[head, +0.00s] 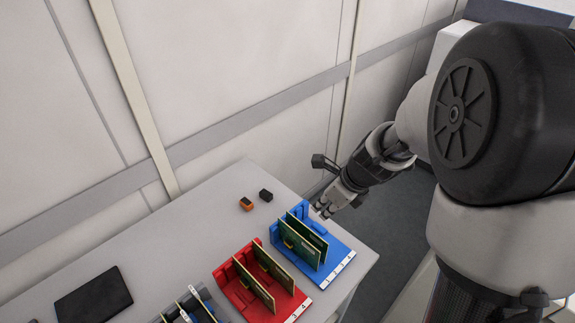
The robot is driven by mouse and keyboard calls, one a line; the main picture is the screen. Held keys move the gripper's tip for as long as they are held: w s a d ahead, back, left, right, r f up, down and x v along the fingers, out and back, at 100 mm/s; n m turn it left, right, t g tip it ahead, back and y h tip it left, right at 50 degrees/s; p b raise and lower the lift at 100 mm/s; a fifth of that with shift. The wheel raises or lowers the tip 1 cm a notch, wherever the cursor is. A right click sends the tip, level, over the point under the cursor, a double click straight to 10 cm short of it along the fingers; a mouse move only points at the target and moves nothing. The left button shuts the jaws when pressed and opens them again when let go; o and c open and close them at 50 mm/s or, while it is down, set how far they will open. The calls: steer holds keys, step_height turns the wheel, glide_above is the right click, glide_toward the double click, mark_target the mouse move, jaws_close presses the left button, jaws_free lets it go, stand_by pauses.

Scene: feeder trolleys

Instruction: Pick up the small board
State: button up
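Upright green boards stand in slotted holders on the table. The blue holder (340,262) carries two, a front board (297,248) and one behind it (312,233). The red holder (236,292) carries two, a left board (254,288) and a right board (274,270). A third, grey and blue holder (204,294) is cut off by the bottom edge and also holds boards. I cannot tell which one is the small board. My gripper (322,210) is at the right, by the back right side of the blue holder, with no board visible in it. Its finger opening is too small to read.
The grey table (165,240) is clear behind the holders, apart from an orange and black block (246,204) and a small black block (266,195). A flat black tablet-like plate (94,296) lies at the left. A panelled wall (240,80) runs behind the table.

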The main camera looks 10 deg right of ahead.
steer(key=b, duration=0.6)
glide_above(305, 230)
steer(key=s, duration=0.1)
steer(key=shift+m, duration=0.3)
steer(key=f, duration=0.8)
steer(key=d+f, duration=0.1)
steer(key=f, duration=0.2)
steer(key=shift+f, duration=0.4)
steer(key=shift+s+b+x, duration=0.1)
steer(key=shift+b+x, duration=0.8)
steer(key=shift+x, duration=0.35)
steer(key=shift+s+b+x, duration=0.15)
steer(key=shift+b+x, duration=0.7)
steer(key=shift+x, duration=0.45)
steer(key=shift+d+f, duration=0.1)
steer(key=shift+f, duration=0.3)
steer(key=shift+c, duration=0.2)
jaws_close()
steer(key=shift+r, duration=0.1)
